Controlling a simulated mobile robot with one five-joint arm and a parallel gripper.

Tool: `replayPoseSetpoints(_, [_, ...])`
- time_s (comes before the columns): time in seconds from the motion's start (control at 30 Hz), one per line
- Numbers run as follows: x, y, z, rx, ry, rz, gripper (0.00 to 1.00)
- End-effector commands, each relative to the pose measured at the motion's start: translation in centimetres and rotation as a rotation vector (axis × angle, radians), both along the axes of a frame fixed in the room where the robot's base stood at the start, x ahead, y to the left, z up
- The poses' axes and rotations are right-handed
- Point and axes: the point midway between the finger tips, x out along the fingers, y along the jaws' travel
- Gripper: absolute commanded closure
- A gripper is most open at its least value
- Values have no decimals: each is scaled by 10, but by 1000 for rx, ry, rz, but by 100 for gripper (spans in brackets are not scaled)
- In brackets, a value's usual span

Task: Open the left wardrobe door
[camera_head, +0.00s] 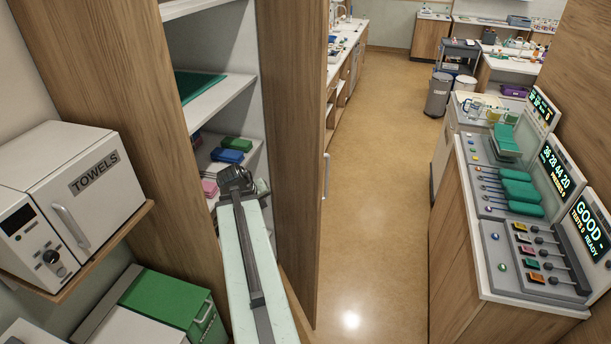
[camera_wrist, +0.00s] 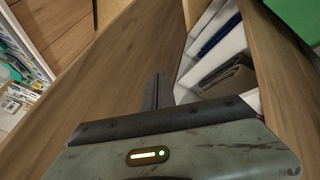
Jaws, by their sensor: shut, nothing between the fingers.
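The wardrobe (camera_head: 120,80) stands at left centre in the head view, its white shelves (camera_head: 213,97) exposed. A tall wooden door (camera_head: 285,90) stands swung out at the right of the opening, with a bar handle (camera_head: 326,178) on its right side. In the wrist view the wooden panel (camera_wrist: 105,65) fills the left and the shelf opening lies to the right. My gripper (camera_wrist: 158,85) is shut and empty, pointing along the panel beside the opening. In the head view my arm reaches to the opening and its fingertips are hidden. I cannot tell whether they touch the panel.
Folded cloths (camera_head: 229,155) lie on a lower shelf. A towels cabinet (camera_head: 70,190) and a green box (camera_head: 170,305) sit close at left. A console counter (camera_head: 490,265) stands at right. The aisle floor (camera_head: 385,170) between is clear, with bins (camera_head: 438,93) farther back.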

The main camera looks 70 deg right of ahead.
Motion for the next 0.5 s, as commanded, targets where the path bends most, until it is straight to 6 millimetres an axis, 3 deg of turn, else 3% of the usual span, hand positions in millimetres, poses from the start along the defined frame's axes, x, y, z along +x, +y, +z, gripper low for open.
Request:
replayPoseSetpoints(0.03, [-26,-20,23,-25,3,-41,100])
replayPoseSetpoints(0.1, [-51,-39,33,-54,8,-75,100])
replayPoseSetpoints(0.2, [-69,-50,37,-72,12,-99,100])
replayPoseSetpoints(0.37, [-72,-54,33,-77,13,-103,100])
replayPoseSetpoints(0.5, [-72,-64,15,-75,13,-102,100])
